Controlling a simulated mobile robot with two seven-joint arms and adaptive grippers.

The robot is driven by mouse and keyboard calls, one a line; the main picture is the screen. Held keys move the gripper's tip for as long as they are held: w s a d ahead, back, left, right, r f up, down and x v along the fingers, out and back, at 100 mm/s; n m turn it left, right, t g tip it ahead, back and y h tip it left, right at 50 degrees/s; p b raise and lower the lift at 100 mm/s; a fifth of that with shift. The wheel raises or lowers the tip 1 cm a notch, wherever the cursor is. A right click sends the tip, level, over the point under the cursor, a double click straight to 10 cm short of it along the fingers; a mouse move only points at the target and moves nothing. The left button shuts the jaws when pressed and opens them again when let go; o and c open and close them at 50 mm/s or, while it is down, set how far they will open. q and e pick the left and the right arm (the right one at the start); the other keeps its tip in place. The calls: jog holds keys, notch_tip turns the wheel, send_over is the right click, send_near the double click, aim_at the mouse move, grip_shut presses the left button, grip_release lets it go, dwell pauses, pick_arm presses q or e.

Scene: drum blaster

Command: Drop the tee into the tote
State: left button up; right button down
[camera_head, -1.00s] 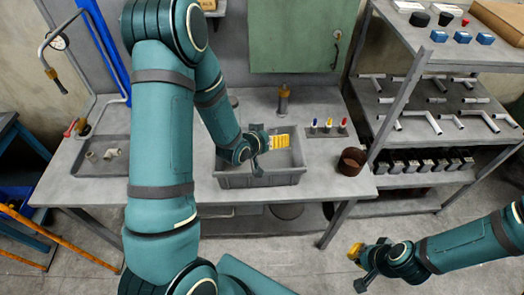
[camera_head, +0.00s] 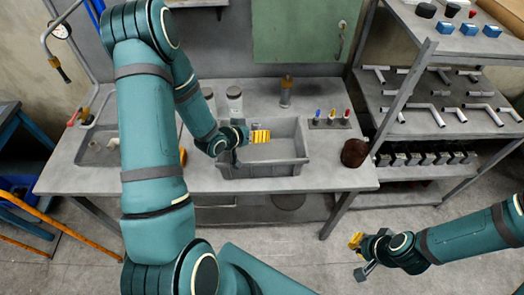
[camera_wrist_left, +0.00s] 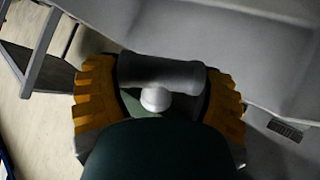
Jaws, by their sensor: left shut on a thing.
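My left gripper (camera_head: 262,136) is at the left part of the grey tote (camera_head: 265,170) on the workbench, near its rim level. In the left wrist view its yellow fingers (camera_wrist_left: 160,92) are shut on a grey pipe tee (camera_wrist_left: 160,72), whose short branch points toward the palm. The tee cannot be made out in the head view. In the left wrist view, pale grey tote walls (camera_wrist_left: 270,50) surround the upper right. My right gripper (camera_head: 358,256) is out over the floor at the lower right, with its fingers apart and nothing seen between them.
Jars (camera_head: 234,100) and a brown bottle (camera_head: 286,90) stand behind the tote. Right of it are a rack of coloured-handled tools (camera_head: 330,123) and a dark brown pot (camera_head: 354,152). A shelf unit (camera_head: 430,105) with pipe fittings stands at the right.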

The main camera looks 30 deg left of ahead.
pick_arm(q)
jog(key=shift+f, duration=0.7)
pick_arm(e)
jog(key=shift+f, duration=0.55)
pick_arm(q)
jog(key=o, duration=1.2)
jog(key=shift+o, duration=0.2)
jog(key=shift+s, duration=0.1)
jog(key=v, duration=1.2)
jog(key=shift+d, duration=0.1)
pick_arm(e)
jog(key=shift+s, duration=0.1)
